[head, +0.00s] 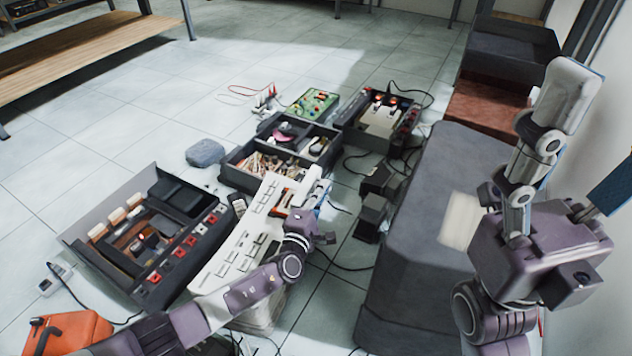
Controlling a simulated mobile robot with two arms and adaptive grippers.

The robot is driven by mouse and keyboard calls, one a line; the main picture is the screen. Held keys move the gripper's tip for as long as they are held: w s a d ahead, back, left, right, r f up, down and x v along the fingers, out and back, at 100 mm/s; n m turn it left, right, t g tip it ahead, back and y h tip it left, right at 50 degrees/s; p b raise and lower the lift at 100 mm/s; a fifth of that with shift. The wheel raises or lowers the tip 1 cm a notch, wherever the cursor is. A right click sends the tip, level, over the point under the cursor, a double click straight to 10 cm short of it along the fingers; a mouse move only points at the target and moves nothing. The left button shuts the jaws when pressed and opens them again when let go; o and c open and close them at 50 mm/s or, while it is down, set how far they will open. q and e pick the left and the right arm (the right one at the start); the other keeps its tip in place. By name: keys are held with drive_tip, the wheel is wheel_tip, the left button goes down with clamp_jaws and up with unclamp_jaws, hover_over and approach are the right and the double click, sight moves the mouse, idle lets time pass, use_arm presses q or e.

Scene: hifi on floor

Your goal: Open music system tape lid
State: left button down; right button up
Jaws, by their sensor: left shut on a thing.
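The music system is a long cream-white unit (228,252) in the middle of the head view, slanting from lower left to upper right. It has rows of dark slots and buttons. My left arm comes in from the lower left and reaches along its right side.
A large grey box (425,210) stands close on the right. Cables cross the floor between. Tiled floor at the upper left is clear.

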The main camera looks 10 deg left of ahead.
use_arm(q)
drive_tip(key=shift+s+d+f+m, duration=0.2)
drive_tip(key=shift+d+f+m, duration=0.3)
drive_tip(key=shift+m, duration=0.2)
drive_tip(key=c, duration=2.1)
unclamp_jaws()
drive_tip(key=shift+r, duration=0.1)
drive_tip(key=shift+s, duration=0.1)
drive_tip(key=v, duration=1.1)
drive_tip(key=shift+s, duration=0.35)
drive_tip(key=shift+a, duration=0.1)
